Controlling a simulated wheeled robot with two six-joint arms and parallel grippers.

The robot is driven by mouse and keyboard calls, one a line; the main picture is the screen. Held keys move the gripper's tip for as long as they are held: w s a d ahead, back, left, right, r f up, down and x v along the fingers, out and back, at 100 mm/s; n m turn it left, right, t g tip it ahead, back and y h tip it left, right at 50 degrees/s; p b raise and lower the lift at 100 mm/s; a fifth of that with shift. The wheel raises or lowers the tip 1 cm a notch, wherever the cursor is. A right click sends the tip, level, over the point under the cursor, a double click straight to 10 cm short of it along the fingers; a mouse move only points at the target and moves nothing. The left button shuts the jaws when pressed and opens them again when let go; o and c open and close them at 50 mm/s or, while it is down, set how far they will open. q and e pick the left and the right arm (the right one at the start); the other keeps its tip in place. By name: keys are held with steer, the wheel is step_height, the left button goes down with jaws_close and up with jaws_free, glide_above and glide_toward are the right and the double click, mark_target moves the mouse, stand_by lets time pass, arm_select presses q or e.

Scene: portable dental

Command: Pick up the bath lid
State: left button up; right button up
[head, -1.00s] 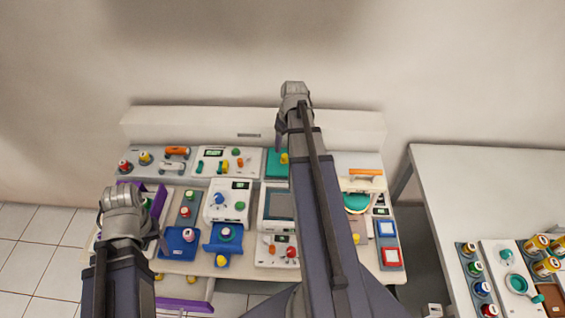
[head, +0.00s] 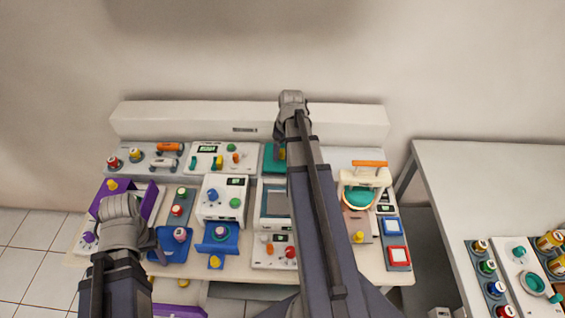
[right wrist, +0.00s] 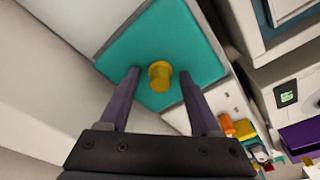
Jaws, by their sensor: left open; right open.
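The bath lid (right wrist: 190,40) is a flat teal square with a yellow knob (right wrist: 160,76) standing up from its middle. In the head view it shows as a teal patch (head: 270,159) at the back middle of the bench, mostly hidden behind my right arm. My right gripper (right wrist: 160,73) is open above the lid, its fingertips on either side of the knob. I cannot tell whether they touch it. In the head view my left gripper (head: 153,241) is at the front left, partly hidden by its own wrist, and apart from the lid.
The bench (head: 240,275) is crowded with devices. A purple open box (head: 128,190) and blue trays (head: 217,240) lie near my left gripper. A cream device with an orange handle (head: 370,164) stands right of my right arm. A second table (head: 480,180) is at the right.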

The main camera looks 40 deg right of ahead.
jaws_close()
stand_by(0.5)
